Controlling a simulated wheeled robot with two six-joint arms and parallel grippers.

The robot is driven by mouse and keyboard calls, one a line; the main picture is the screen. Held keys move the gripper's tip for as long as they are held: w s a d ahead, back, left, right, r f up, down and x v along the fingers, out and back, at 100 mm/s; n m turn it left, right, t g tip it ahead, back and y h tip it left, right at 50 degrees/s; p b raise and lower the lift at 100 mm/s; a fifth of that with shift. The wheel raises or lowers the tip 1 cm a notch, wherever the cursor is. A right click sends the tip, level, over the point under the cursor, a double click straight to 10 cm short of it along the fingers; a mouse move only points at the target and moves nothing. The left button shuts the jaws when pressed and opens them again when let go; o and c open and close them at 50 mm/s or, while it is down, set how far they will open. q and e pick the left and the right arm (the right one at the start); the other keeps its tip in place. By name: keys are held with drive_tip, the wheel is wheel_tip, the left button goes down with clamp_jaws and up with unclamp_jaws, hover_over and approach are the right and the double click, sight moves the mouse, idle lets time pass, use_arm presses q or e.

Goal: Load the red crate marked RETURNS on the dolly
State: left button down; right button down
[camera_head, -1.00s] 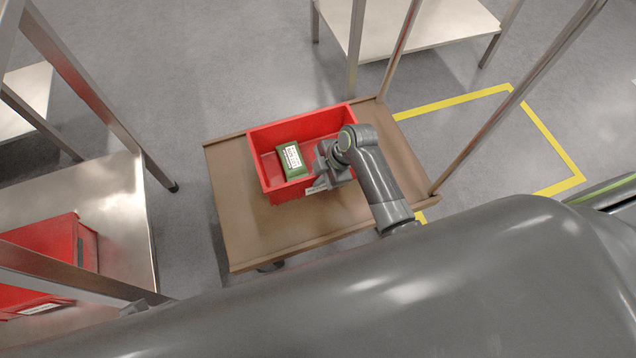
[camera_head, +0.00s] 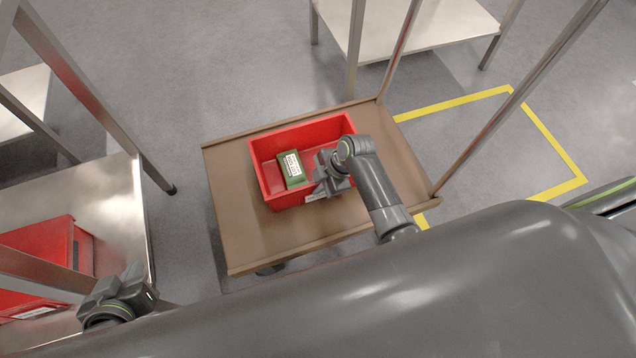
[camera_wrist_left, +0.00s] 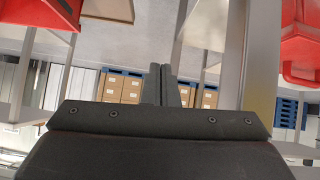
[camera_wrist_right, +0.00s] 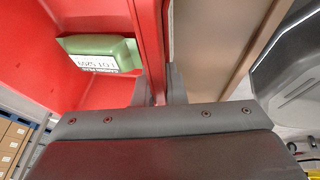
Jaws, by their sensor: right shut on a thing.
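A red crate (camera_head: 268,187) sits on the brown dolly deck (camera_head: 240,235). A second red crate (camera_head: 45,242) stands on the steel table at left, partly hidden by a post. My left gripper (camera_head: 130,278) is beside that table, its fingers together and empty in the left wrist view (camera_wrist_left: 165,85).
The steel table (camera_head: 105,195) with its posts stands left of the dolly, with a floor gap between. Dolly posts rise at the right. Another table (camera_head: 420,25) stands at the back. Yellow tape (camera_head: 545,135) marks clear floor at right.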

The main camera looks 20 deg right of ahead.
drive_tip(key=c, duration=1.5)
unclamp_jaws()
use_arm(q)
drive_tip(key=shift+r, duration=0.1)
use_arm(e)
drive_tip(key=shift+r, duration=0.15)
